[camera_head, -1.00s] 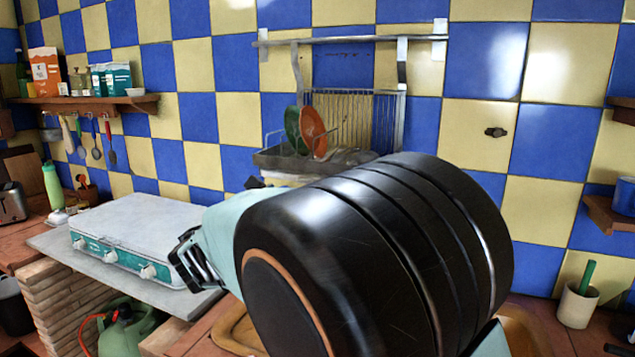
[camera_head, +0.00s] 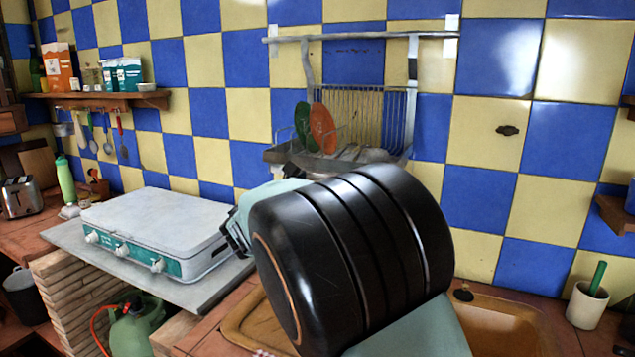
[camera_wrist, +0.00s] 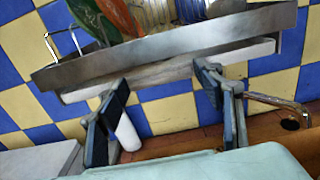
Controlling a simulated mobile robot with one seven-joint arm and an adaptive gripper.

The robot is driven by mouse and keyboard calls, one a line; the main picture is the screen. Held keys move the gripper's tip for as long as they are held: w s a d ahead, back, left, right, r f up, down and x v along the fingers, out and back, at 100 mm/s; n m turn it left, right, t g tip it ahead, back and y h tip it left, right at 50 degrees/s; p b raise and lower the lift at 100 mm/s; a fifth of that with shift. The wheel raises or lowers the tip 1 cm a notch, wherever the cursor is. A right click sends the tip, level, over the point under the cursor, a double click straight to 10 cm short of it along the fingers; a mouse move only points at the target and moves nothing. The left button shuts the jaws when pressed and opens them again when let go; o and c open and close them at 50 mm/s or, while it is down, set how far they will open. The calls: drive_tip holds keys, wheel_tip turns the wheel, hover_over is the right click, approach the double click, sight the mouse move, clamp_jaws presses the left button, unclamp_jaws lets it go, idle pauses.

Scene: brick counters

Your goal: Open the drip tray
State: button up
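The dish rack's grey metal tray (camera_head: 290,155) is on the tiled wall, with plates standing in it. In the wrist view, its long front side (camera_wrist: 160,50) runs tilted across the top. A pale, flat slab, apparently the drip tray (camera_wrist: 160,76), shows directly beneath it. My gripper (camera_wrist: 163,82) is open and empty, its two dark fingers spread just below and in front of the pale edge. I cannot tell whether the fingertips touch it. In the head view my gripper (camera_head: 237,233) is mostly hidden behind my black arm link.
A white camping stove (camera_head: 155,225) stands on a counter at left. A brown sink (camera_head: 500,325) lies below the rack, with a tap (camera_wrist: 275,102) at right in the wrist view. A cup (camera_head: 586,306) stands at right. A shelf (camera_head: 100,97) holds cartons.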

drive_tip(key=c, duration=1.2)
drive_tip(key=v, duration=2)
drive_tip(key=shift+r, duration=0.1)
drive_tip(key=o, duration=1.7)
drive_tip(key=shift+d, duration=0.1)
drive_tip(key=v, duration=1.2)
drive_tip(key=shift+w, duration=0.1)
